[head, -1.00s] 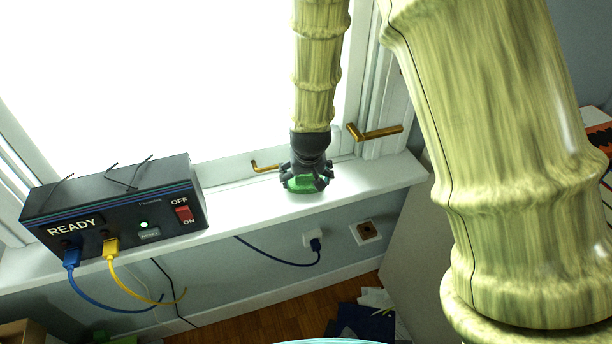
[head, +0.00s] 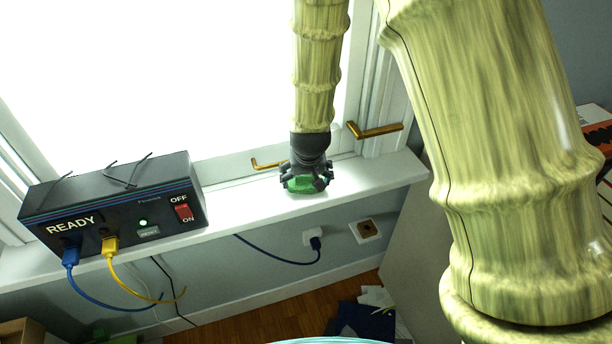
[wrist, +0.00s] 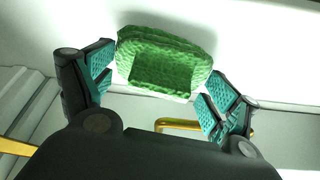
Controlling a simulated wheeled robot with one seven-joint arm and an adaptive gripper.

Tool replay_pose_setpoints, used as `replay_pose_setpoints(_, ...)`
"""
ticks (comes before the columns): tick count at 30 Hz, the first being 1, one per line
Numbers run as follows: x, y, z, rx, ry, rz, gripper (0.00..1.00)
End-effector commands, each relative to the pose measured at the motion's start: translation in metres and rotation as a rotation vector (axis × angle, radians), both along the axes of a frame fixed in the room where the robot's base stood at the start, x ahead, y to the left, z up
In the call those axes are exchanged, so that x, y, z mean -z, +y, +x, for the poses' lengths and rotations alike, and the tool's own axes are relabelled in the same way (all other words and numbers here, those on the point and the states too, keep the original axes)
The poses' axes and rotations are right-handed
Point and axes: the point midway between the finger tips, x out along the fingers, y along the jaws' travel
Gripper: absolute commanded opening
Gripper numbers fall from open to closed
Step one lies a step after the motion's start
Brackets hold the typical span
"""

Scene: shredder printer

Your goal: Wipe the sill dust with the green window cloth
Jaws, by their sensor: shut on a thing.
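The green window cloth (head: 303,185) is bunched between the fingers of my gripper (head: 305,182), low over the white window sill (head: 245,204). In the wrist view the green cloth (wrist: 165,62) sits between the two teal-padded fingers of my gripper (wrist: 158,85), with the pale sill behind it. The cloth appears to be at the sill surface, but I cannot tell whether it touches. I cannot make out dust on the bright sill.
A black router-like box (head: 115,208) marked READY stands on the sill at left, with blue and yellow cables. Brass window handles (head: 375,131) are close to my gripper. The sill between box and gripper is clear. A wall socket (head: 364,230) is below.

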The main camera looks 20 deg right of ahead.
Motion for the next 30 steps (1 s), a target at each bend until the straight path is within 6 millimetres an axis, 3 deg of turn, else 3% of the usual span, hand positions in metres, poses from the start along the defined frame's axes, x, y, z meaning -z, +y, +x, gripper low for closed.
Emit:
replay_pose_setpoints(23,0.01,0.0,0.0,0.0,0.0,0.0,0.61)
replay_pose_setpoints(30,0.009,-0.01,0.0,0.002,0.0,0.001,0.61)
